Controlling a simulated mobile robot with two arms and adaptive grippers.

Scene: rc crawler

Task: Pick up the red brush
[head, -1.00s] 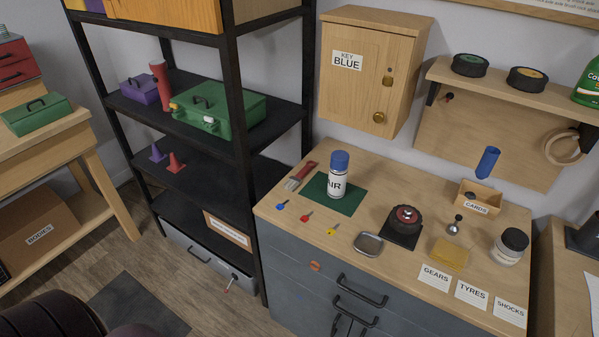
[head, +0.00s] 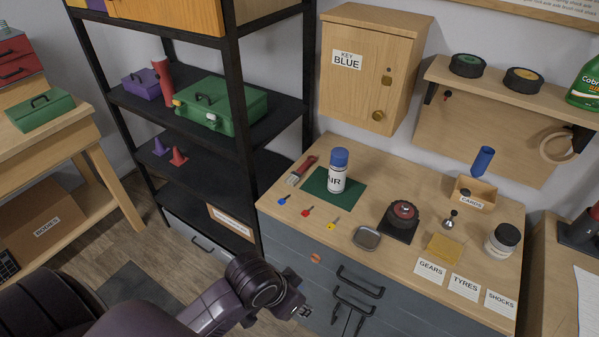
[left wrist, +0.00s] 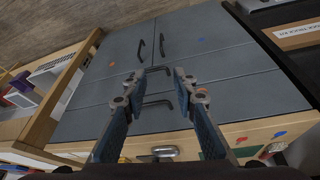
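The red brush (head: 303,167) lies on the wooden top of the grey cabinet, near its left back corner. Its red handle points to the back and its pale bristles to the front. My left gripper (head: 304,312) is low in front of the cabinet doors, below the counter and well apart from the brush. In the left wrist view its two fingers (left wrist: 158,82) are spread with nothing between them. I cannot tell the brush apart in that view. My right gripper is not in view.
A white and blue AIR can (head: 337,176) stands on a green mat (head: 318,183) right beside the brush. Several coloured keys (head: 307,211) lie in front. A black shelf rack (head: 247,150) rises left of the counter. The cabinet's drawer handles (head: 360,281) stick out near my gripper.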

